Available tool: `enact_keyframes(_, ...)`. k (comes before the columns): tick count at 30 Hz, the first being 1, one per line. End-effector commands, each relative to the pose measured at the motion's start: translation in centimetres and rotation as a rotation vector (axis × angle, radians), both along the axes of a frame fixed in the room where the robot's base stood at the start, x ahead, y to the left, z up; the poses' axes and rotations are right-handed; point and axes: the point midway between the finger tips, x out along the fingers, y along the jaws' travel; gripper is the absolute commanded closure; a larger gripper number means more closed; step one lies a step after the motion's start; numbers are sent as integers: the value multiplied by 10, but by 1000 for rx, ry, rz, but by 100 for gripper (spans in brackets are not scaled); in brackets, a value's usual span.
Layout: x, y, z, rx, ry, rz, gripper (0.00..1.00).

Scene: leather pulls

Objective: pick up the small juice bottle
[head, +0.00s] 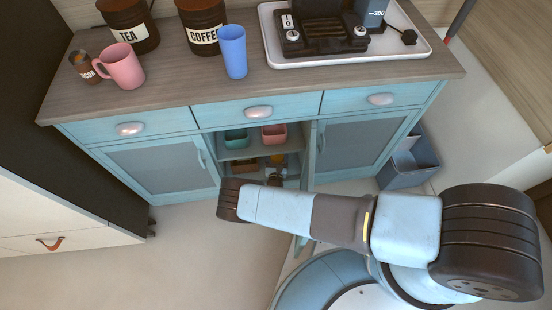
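A small orange thing (278,159) shows on the lower shelf inside the open middle bay of the blue cabinet. It may be the small juice bottle, but it is too small and too covered to be sure. My arm reaches across the front of the cabinet, and my gripper (274,179) is at the lower shelf, just in front of and below the orange thing. The gripper is small, dark and partly hidden by my arm, so its fingers and any contact cannot be made out.
A green bin (236,139) and a red bin (273,135) sit on the upper shelf. A brown box (245,165) is on the lower shelf. A pink mug (122,67) and blue cup (233,52) stand on the countertop (180,90). Open floor lies left.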

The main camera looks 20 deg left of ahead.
Motion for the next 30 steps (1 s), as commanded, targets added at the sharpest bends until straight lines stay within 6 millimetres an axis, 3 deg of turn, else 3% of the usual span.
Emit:
enact_keyframes(10, 0, 0, 0, 0, 0, 0, 72)
enact_keyframes(20, 0, 1, 4, 2, -2, 0, 73)
enact_keyframes(30, -6, -1, 37, -1, -1, 1, 73)
